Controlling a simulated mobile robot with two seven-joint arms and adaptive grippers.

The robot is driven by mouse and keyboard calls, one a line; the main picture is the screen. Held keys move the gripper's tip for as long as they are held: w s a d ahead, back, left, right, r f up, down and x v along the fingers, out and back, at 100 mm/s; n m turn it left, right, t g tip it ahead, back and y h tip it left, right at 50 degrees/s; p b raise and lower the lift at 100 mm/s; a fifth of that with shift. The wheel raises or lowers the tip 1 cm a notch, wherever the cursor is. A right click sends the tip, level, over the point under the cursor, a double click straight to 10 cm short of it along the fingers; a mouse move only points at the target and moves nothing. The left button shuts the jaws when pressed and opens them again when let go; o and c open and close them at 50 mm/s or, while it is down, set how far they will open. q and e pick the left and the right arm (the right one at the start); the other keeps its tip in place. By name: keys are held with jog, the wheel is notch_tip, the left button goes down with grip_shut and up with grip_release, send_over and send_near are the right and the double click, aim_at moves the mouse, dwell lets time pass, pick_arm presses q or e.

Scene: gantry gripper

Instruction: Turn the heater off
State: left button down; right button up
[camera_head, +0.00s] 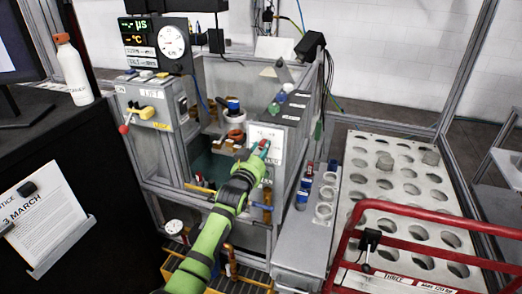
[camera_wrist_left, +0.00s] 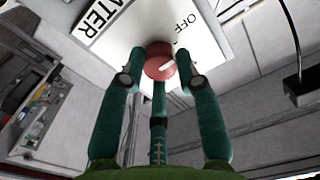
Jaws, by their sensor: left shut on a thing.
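The heater knob (camera_wrist_left: 159,60) is round and red with a short white mark. It sits on a white panel (camera_wrist_left: 118,25) whose lettering reads "...ATER" and "OFF" in the left wrist view. The white mark lies toward the knob's right side, and the OFF label is above and right of the knob. My left gripper (camera_wrist_left: 160,72) has its dark green fingers on both sides of the knob, shut on it. In the head view my left gripper (camera_head: 259,151) reaches the white panel (camera_head: 274,138) on the grey cabinet and hides part of it. My right gripper is not in view.
A lever box (camera_head: 151,106) with a yellow-and-red handle stands left of the panel. A gauge display (camera_head: 155,43) is behind it. A white bottle (camera_head: 73,70) is on the black surface at left. A red rail (camera_head: 400,225) and perforated tray (camera_head: 370,172) fill the right.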

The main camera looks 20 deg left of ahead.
pick_arm(q)
jog(key=shift+r, duration=0.1)
dwell(0.4)
jog(key=c, duration=0.9)
grip_release()
jog(key=s, duration=1.2)
jog(key=shift+a, duration=0.2)
